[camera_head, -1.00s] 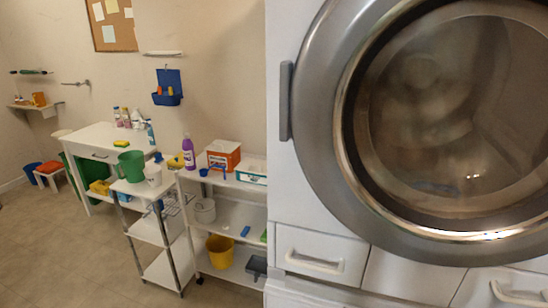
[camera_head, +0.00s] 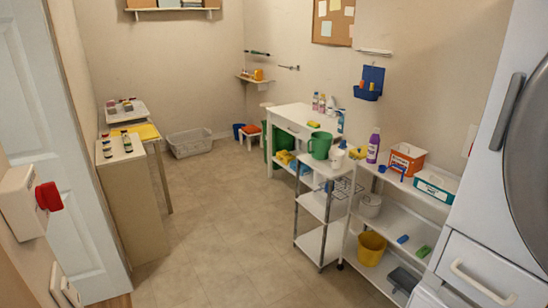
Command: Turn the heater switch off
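A white wall box (camera_head: 20,203) with a red knob or lever (camera_head: 48,196) on its right side shows at the left edge of the head view. A white switch plate (camera_head: 64,287) is on the same wall below it, partly cut off by the picture's bottom edge. I cannot read any label that tells which of these is the heater switch, nor whether it is on or off. My gripper is not in view.
A white door (camera_head: 50,120) stands behind the wall box. A low cabinet (camera_head: 128,200) stands right of it. The tiled floor (camera_head: 210,225) in the middle is clear. White shelves (camera_head: 400,222) and a washing machine (camera_head: 497,220) line the right side.

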